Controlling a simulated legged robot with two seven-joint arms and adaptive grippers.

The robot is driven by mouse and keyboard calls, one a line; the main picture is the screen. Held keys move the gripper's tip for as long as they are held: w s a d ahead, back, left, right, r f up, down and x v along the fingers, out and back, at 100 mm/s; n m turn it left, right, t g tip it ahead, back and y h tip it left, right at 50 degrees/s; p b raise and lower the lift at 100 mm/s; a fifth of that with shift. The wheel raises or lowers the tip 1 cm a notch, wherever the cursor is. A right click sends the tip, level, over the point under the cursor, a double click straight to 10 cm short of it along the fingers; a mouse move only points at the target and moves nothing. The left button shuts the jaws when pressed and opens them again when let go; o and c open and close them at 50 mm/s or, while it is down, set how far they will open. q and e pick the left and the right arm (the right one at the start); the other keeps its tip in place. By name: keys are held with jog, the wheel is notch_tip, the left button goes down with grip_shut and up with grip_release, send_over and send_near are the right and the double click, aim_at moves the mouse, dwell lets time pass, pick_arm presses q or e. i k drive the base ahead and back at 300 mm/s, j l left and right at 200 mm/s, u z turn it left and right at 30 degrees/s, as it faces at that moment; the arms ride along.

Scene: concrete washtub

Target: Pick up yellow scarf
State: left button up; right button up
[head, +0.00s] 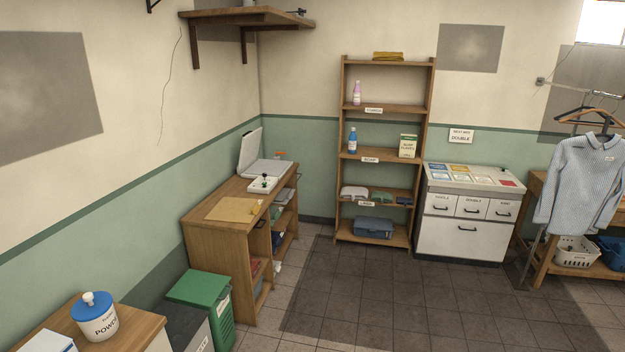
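A folded mustard-yellow cloth (388,56), which looks like the yellow scarf, lies on the top board of the tall wooden shelf (429,85) against the back wall. A flat tan-yellow sheet (234,209) lies on the wooden desk (212,236) at the left; I cannot tell whether it is cloth or paper. Neither of my grippers is in view.
A green bin (205,295) stands before the desk, beside a counter with a blue-lidded jar (96,318). A white drawer cabinet (465,212) stands right of the shelf. A striped shirt (588,183) hangs at the right. The tiled floor (390,290) is open in the middle.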

aim_at(233, 210)
jog(key=i, duration=2.2)
jog(key=i+u, duration=0.1)
jog(key=i, duration=0.35)
jog(key=i+l+u, duration=0.15)
jog(key=i, duration=0.3)
jog(key=i+l+u, duration=0.1)
jog(key=i, duration=0.4)
jog(key=i+l+u, duration=0.1)
jog(key=i, duration=0.35)
